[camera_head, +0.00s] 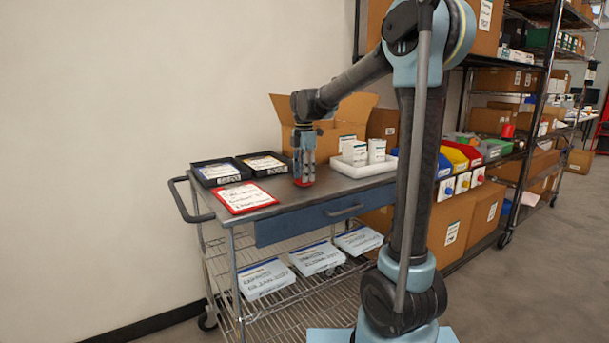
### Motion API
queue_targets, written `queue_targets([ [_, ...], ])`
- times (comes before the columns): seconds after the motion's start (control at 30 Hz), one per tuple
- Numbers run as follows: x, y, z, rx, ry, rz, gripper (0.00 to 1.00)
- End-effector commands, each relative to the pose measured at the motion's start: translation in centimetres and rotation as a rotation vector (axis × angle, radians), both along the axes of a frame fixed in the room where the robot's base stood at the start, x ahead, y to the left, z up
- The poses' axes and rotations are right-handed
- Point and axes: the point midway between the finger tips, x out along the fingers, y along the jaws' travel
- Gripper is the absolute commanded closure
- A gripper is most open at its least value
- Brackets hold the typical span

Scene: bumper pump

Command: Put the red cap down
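Small patches of red, likely the red cap (304,182), show at the fingertips, close to the cart top. The fingers cover most of it. At this size I cannot tell whether the fingers grip it or stand open around it, nor whether it touches the surface.
Two black trays (219,183) and a red-framed sheet (245,197) lie left of my gripper. A white tray (350,172) with white boxes (376,150) stands right, an open cardboard box (330,135) behind. Bare cart top lies in front. Coloured bins (462,153) stand further right.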

Motion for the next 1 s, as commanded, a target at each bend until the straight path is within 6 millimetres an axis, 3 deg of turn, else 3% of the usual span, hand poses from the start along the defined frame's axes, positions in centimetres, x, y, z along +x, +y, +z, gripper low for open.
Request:
queue_targets([
  [0.27, 0.0, 0.1, 1.3, 0.000, 0.000, 0.001, 0.64],
  [0.7, 0.0, 0.2, 9.0, 0.000, 0.000, 0.002, 0.64],
  [1.0, 0.0, 0.2, 11.9, 0.000, 0.000, 0.002, 0.64],
])
